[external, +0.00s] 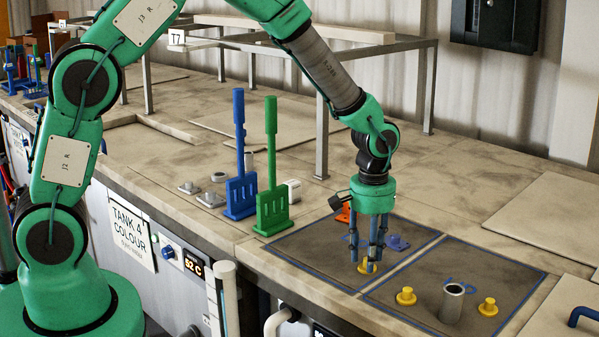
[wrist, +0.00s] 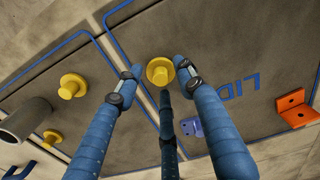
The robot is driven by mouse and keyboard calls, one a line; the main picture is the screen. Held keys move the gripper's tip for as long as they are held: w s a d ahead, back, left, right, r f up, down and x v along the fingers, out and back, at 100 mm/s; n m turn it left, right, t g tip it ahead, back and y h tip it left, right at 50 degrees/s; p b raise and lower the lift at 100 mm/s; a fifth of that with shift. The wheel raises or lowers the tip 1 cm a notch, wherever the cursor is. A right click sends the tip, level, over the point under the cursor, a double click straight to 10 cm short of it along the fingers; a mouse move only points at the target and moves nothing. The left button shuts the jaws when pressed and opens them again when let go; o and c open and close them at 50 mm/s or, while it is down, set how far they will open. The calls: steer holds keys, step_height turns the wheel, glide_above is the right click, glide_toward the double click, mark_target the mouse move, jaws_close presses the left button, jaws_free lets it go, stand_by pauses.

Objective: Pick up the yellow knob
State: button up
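Three yellow knobs show. One yellow knob (external: 364,267) is on the dark panel directly below my gripper (external: 368,257), partly hidden by the fingers. In the wrist view this knob (wrist: 160,72) sits between the spread tips of my three blue fingers (wrist: 158,80). My gripper points down, open and empty; I cannot tell whether a finger touches the knob. A second yellow knob (external: 406,296) and a third yellow knob (external: 487,307) stand on the neighbouring panel to the right. They also show at the left of the wrist view (wrist: 72,86).
A grey upright tube (external: 452,303) stands between the other two knobs. A purple bracket (external: 397,243) and an orange bracket (external: 344,213) are close beside my gripper. Blue (external: 240,160) and green (external: 271,175) upright tools stand to the left. A metal rack (external: 321,130) is behind.

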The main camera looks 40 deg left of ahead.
mark_target(365, 259)
steer(key=c, duration=0.9)
steer(key=shift+o, duration=0.2)
steer(key=shift+r, duration=0.1)
steer(key=shift+r, duration=0.85)
steer(key=shift+s+a+r, duration=0.1)
steer(key=shift+s+r, duration=0.05)
steer(key=shift+r, duration=0.3)
steer(key=shift+s+a+r, duration=0.1)
steer(key=shift+s+r, duration=0.05)
steer(key=shift+r, duration=0.25)
steer(key=s+a+b, duration=0.1)
steer(key=s+a, duration=0.1)
steer(key=s, duration=0.5)
steer(key=s+a+r, duration=0.1)
steer(key=s+a, duration=0.2)
steer(key=s, duration=0.4)
steer(key=shift+s+a+r+b, duration=0.15)
steer(key=shift+s+r+b, duration=0.05)
steer(key=shift+b, duration=0.15)
